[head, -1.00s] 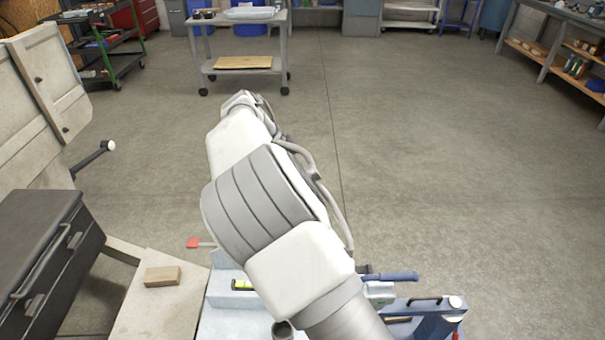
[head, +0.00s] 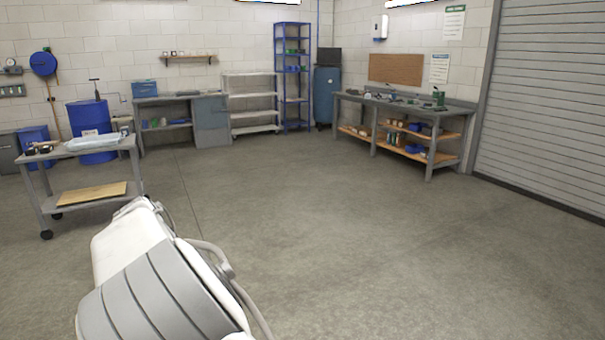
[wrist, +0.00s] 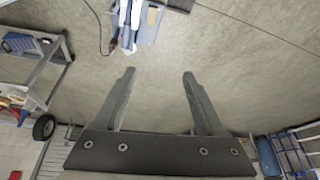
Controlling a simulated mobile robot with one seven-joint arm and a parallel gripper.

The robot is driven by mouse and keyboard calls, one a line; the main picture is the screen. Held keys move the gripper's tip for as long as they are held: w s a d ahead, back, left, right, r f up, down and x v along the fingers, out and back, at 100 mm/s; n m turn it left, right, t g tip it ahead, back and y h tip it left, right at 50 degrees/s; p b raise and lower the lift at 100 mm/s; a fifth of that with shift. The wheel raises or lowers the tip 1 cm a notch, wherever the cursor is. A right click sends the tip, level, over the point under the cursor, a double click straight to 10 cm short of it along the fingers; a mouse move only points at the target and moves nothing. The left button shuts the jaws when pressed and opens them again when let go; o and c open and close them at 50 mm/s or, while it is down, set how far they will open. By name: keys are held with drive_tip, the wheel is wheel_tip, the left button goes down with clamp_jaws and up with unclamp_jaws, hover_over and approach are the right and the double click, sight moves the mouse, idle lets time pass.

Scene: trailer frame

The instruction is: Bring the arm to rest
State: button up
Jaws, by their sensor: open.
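My arm (head: 155,285) rises from the lower left of the head view, with its white and grey links in front of open floor. My gripper is hidden behind the arm links in that view. In the wrist view my gripper (wrist: 157,80) shows two grey fingers spread well apart with nothing between them. Bare concrete floor lies behind the fingers.
A grey cart (head: 130,165) with a board on its lower shelf stands left of my arm. A workbench (head: 430,130) stands at the right back, near a roller door (head: 550,100). The floor (head: 320,220) in the middle is clear.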

drive_tip(key=s+d+r+n+y+p, duration=0.2)
drive_tip(key=d+r, duration=0.6)
drive_tip(key=d, duration=0.4)
drive_tip(key=s+d+r+n+y+p, duration=0.1)
drive_tip(key=s+d+r+n+p, duration=0.15)
drive_tip(key=d+r, duration=0.7)
drive_tip(key=s+d+r+n+t+p, duration=0.1)
drive_tip(key=s+d+r+n+p, duration=0.1)
drive_tip(key=s+d, duration=0.5)
drive_tip(key=s+d+r+n+t+p, duration=0.1)
drive_tip(key=s+d+n+p, duration=0.1)
drive_tip(key=s+d, duration=0.6)
drive_tip(key=s+n, duration=0.1)
drive_tip(key=s, duration=0.3)
drive_tip(key=shift+s+r, duration=0.2)
drive_tip(key=shift+r, duration=0.15)
drive_tip(key=shift+d, duration=0.1)
